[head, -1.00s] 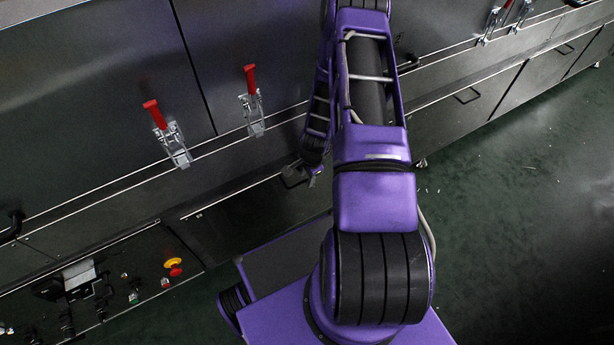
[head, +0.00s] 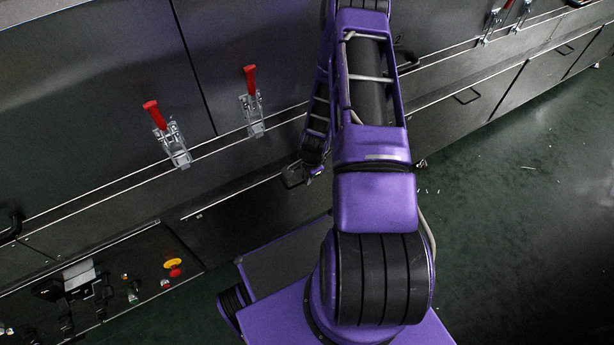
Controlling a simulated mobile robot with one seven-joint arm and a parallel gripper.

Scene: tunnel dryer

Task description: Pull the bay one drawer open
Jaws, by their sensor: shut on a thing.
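The drawer front (head: 245,212) is a dark metal panel low on the dryer's side, left of my arm. Its dark bar handle (head: 291,177) shows at the panel's upper right. My gripper (head: 305,174) is at this handle, shut on it; the fingertips are small and partly hidden by my wrist. The drawer front looks about flush with the panels around it; I cannot tell if there is a small gap.
Two red-handled toggle clamps (head: 167,135) (head: 252,102) sit above on the dryer wall. A control panel (head: 120,283) with a yellow and red stop button (head: 173,267) lies at lower left. More handled drawer fronts (head: 465,100) run to the right.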

